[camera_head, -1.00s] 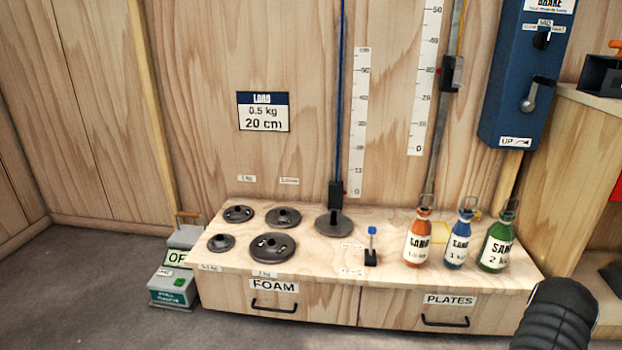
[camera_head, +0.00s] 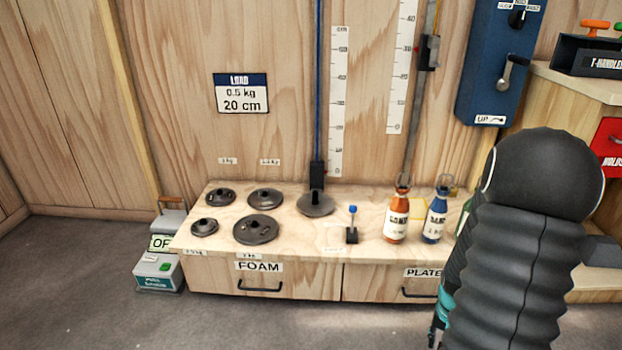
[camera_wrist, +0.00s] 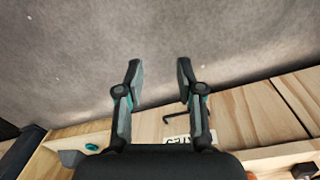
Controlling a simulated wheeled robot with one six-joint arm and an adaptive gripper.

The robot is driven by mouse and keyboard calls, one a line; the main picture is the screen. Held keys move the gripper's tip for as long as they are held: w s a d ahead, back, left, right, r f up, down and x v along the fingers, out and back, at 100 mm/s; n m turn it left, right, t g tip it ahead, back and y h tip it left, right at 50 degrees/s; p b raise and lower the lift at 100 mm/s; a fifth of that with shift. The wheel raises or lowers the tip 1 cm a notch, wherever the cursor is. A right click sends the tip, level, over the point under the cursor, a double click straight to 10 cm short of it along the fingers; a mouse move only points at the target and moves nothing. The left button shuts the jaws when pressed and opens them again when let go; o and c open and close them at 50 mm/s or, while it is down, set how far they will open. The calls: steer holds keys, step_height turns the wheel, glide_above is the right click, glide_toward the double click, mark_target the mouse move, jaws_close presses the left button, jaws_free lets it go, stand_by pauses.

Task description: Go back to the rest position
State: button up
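My gripper (camera_wrist: 158,78) is open and empty in the wrist view, its two fingers apart over grey floor. Below the fingers in that view are the bench front and a drawer handle (camera_wrist: 188,115). In the head view my dark ribbed arm fills the lower right. A small part of my gripper (camera_head: 436,330) shows at its lower left edge, in front of the PLATES drawer (camera_head: 385,283). My arm hides the right end of the bench and most of the green bottle.
The bench (camera_head: 290,245) bears several dark weight plates (camera_head: 257,229), a blue-topped peg (camera_head: 352,225), an orange bottle (camera_head: 397,218) and a blue bottle (camera_head: 436,217). A blue brake box (camera_head: 500,65) hangs on the wall. A grey-green box (camera_head: 160,272) stands on the floor. Floor in front is clear.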

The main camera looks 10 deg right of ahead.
steer(key=s+a+r+n+t+p, duration=0.2)
steer(key=a+r, duration=0.6)
steer(key=r, duration=0.4)
steer(key=s+a+r+n+t+p, duration=0.1)
steer(key=s+a+r+n+t, duration=0.1)
steer(key=a+r, duration=0.6)
steer(key=s+a+r+n+t+p, duration=0.2)
steer(key=a+r, duration=0.6)
steer(key=r, duration=0.8)
steer(key=shift+s+a+r+n+y+p, duration=0.15)
steer(key=shift+s+a+n+y+p, duration=0.15)
steer(key=shift+s+n, duration=0.45)
